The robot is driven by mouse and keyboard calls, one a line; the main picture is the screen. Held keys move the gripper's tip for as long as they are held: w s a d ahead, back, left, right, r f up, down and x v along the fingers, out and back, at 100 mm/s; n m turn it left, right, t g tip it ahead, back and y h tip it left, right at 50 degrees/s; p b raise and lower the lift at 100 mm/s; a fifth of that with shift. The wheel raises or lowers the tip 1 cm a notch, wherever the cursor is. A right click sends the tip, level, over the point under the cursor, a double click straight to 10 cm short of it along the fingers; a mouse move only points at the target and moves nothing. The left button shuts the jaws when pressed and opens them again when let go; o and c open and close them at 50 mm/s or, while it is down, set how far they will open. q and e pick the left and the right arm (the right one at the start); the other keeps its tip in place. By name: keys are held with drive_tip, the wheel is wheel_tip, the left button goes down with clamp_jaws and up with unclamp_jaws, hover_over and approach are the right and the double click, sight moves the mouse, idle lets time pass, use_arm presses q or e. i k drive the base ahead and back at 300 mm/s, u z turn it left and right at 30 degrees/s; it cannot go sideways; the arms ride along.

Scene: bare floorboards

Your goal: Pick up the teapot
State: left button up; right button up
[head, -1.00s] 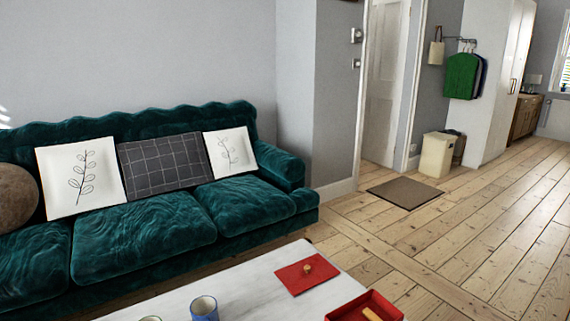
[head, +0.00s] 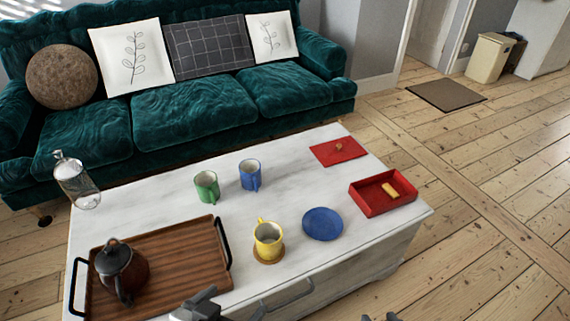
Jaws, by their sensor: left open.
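The teapot (head: 124,268) is dark reddish-brown with a dark lid and a small knob. It stands upright on the left part of a wooden tray (head: 185,245) with black handles, on the white table. My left gripper (head: 202,306) shows only in part at the bottom edge of the head view, to the right of the teapot and apart from it. It is open, with nothing seen in it. Only a small tip of my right gripper (head: 380,317) shows at the bottom edge, so its jaws cannot be read.
On the white table (head: 300,170) are a glass bottle (head: 75,182), green mug (head: 206,186), blue mug (head: 250,175), yellow mug (head: 268,240) on a coaster, blue plate (head: 323,224), red tray (head: 375,204) and red mat (head: 330,153). A green sofa (head: 180,118) stands behind.

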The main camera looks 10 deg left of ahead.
sight(135, 276)
drive_tip(key=u, duration=1.25)
drive_tip(key=k, duration=0.35)
drive_tip(key=u, duration=0.35)
drive_tip(key=i, duration=0.4)
drive_tip(key=z, duration=2.35)
drive_tip(key=k, duration=0.75)
drive_tip(key=u, duration=1.55)
drive_tip(key=i, duration=0.45)
drive_tip(key=z, duration=0.2)
